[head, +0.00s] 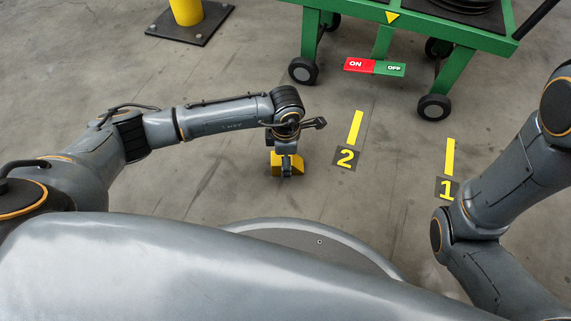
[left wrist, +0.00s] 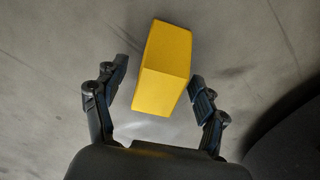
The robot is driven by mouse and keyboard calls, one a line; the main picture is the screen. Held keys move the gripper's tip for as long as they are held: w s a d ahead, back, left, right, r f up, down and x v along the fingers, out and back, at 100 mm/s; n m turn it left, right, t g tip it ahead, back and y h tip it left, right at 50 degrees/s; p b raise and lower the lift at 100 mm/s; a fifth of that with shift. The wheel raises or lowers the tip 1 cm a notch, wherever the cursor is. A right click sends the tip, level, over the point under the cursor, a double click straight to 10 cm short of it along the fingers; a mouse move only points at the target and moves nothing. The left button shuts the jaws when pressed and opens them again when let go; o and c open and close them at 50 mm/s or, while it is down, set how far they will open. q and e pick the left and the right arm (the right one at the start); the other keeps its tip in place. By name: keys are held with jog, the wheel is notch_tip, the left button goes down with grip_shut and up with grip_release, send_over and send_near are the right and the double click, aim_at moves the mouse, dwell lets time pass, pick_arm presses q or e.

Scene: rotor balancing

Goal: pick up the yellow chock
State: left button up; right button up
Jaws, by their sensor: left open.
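The yellow chock (head: 276,161) sits on the concrete floor, partly hidden behind my left gripper in the head view. My left gripper (head: 286,168) points down at it from above. In the left wrist view the chock (left wrist: 163,70) lies between the two spread fingers of my left gripper (left wrist: 161,88). The gripper is open, with a gap on the left side of the chock and the right finger close to its side. I cannot tell whether the right finger touches it. My right arm shows at the right of the head view, but its gripper is not visible.
A green wheeled cart (head: 420,32) stands at the upper right, with a red and green ON/OFF sign (head: 375,67) by it. A yellow post (head: 187,10) stands at the back left. Floor around the chock is clear.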

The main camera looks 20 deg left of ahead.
pick_arm(q)
grip_shut()
jog(key=shift+r, duration=0.1)
